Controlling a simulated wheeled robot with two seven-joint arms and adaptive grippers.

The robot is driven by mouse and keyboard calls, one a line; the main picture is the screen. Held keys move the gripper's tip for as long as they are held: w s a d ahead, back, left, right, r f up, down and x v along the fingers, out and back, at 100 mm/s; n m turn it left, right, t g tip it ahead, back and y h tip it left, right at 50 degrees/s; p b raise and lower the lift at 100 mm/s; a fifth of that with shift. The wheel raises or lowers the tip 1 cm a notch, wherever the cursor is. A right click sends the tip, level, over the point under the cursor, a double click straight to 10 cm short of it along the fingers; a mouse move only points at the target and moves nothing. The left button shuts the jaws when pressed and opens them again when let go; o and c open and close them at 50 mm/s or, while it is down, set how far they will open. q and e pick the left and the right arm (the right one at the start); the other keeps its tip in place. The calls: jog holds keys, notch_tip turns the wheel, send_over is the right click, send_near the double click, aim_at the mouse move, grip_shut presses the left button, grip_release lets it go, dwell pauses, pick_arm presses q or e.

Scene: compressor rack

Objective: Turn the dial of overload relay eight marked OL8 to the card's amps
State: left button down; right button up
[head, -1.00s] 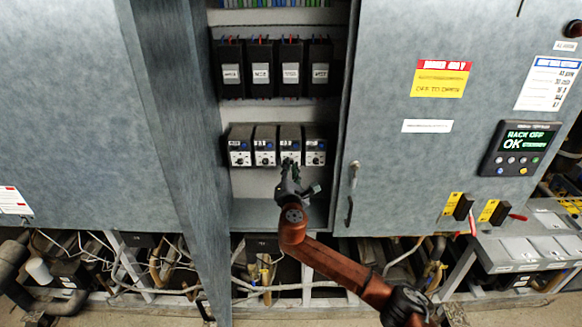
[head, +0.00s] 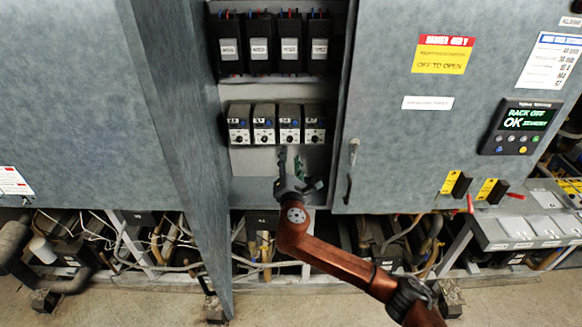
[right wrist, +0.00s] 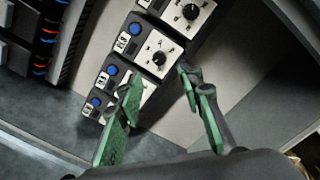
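Several overload relays sit in a row on the lower shelf of the open cabinet; the third from the left (head: 290,127) is nearest above my right gripper. Their labels are too blurred to read surely. My right gripper (head: 291,164) is open and empty, just below the relays and apart from them. In the right wrist view its green-padded fingers (right wrist: 158,84) are spread, with a relay dial (right wrist: 160,58) just beyond the gap. Another relay dial (right wrist: 190,12) shows above it. A white card with a blue header (head: 547,60) hangs on the right door; its figures are unreadable. My left gripper is out of view.
Black contactors (head: 259,45) fill the shelf above. The left door (head: 185,150) stands open beside the bay. The right panel carries a display (head: 522,127) reading RACK OFF OK and door handles (head: 351,165). The bay floor (head: 262,192) under the relays is clear.

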jog(key=shift+s+f, duration=0.1)
jog(key=shift+s, duration=2.1)
